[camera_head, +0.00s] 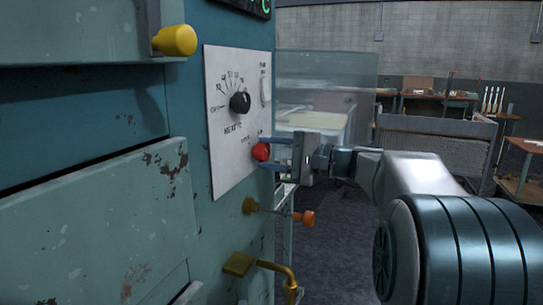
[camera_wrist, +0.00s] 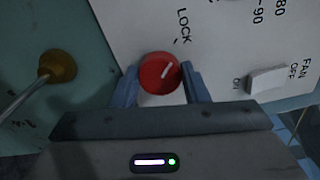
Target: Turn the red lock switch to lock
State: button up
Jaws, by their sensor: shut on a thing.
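The red lock switch (camera_head: 261,152) is a round red knob low on the white control panel (camera_head: 228,170). In the wrist view the red lock switch (camera_wrist: 160,73) carries a short white mark that points up and to the right, near the word LOCK printed just above it. My gripper (camera_head: 268,153) reaches in from the right. Its two blue fingers sit on either side of the knob, and in the wrist view my gripper (camera_wrist: 161,85) is shut on it. The text around the switch is too small to read in the head view.
A black dial (camera_head: 240,102) sits above the switch. A white fan switch (camera_wrist: 266,80) is also on the panel. Below are a brass fitting with an orange knob (camera_head: 308,218) and a brass lever (camera_head: 277,267). A yellow knob (camera_head: 175,40) sticks out at upper left.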

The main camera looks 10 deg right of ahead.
jog(key=o, duration=1)
jog(key=shift+d, duration=0.1)
jog(key=p+v, duration=0.1)
jog(key=v, duration=1.2)
jog(key=shift+s+d, duration=0.25)
jog(key=shift+d, duration=0.05)
